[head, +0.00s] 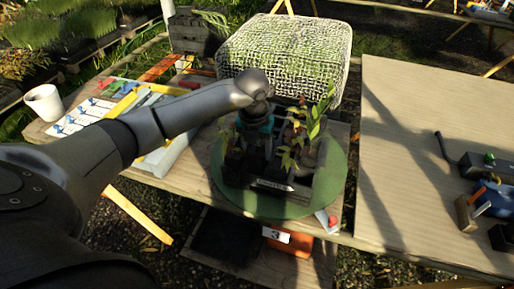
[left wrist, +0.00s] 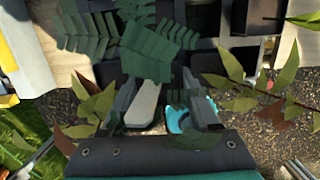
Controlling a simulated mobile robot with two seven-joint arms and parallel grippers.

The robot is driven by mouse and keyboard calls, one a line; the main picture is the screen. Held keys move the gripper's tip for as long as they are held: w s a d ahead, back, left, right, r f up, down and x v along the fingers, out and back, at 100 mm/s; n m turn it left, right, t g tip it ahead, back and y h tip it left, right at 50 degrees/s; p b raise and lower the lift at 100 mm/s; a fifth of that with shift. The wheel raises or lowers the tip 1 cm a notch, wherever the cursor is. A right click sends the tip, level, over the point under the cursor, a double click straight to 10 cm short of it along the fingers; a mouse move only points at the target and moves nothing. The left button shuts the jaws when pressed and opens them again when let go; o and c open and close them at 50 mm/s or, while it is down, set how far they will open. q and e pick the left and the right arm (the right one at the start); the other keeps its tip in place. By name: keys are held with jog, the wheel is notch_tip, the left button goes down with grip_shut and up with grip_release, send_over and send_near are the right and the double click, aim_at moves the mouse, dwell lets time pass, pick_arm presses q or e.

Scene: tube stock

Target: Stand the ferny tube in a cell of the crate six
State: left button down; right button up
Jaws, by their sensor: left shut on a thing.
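My left gripper (head: 257,118) reaches over the dark crate (head: 272,186), near its left-hand side. The crate stands on a round green board and holds several leafy plants (head: 315,120). In the left wrist view the left gripper (left wrist: 168,112) is shut, with dark green ferny fronds (left wrist: 150,45) rising between and beyond its fingers. I take these as the ferny tube's top; the tube itself is mostly hidden. Reddish and green leaves (left wrist: 272,100) show beside the fingers. The cell under the gripper is hidden, and the crate's number cannot be read. My right gripper is out of view.
The green board (head: 230,198) lies on a wooden bench. A mesh-covered block (head: 285,52) is behind the crate. A white cup (head: 44,101) and a tray with blue-topped items are at left. A wide plain tabletop (head: 405,150) is at right, with tools along its right edge.

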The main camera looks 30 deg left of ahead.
pick_arm(q)
jog(key=shift+f+b, duration=1.1)
jog(key=shift+f, duration=0.45)
jog(key=shift+f, duration=0.3)
